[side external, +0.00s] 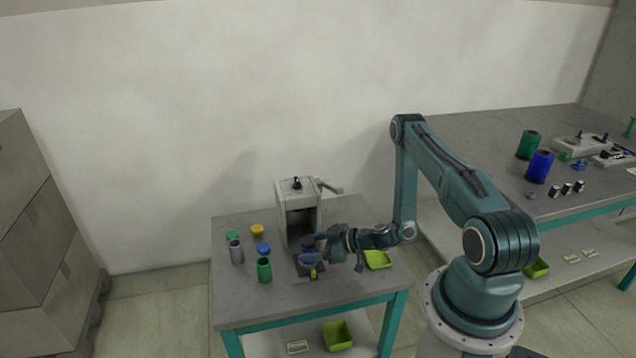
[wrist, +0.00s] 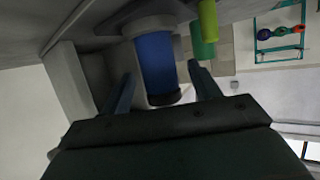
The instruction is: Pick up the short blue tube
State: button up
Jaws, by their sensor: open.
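The short blue tube (wrist: 155,62) shows in the wrist view between my gripper's (wrist: 161,73) two fingers, with grey at its far end and a dark ring at its near end. The fingers stand apart, one on each side, with visible gaps to the tube. In the side view my gripper (side external: 314,250) is low over the near table, in front of the grey box-shaped machine (side external: 300,203). The tube is largely hidden there by my gripper, and I cannot tell its outline apart.
On the near table (side external: 240,305), a grey tube (side external: 237,252), a green tube (side external: 264,270) and green, yellow and blue round pieces stand to the left. A lime tray (side external: 377,259) lies to the right. The right table holds a green spool (side external: 528,145) and a blue spool (side external: 540,167).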

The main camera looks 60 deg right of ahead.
jog(key=shift+x, duration=1.65)
jog(key=shift+c, duration=0.4)
jog(key=c, duration=1)
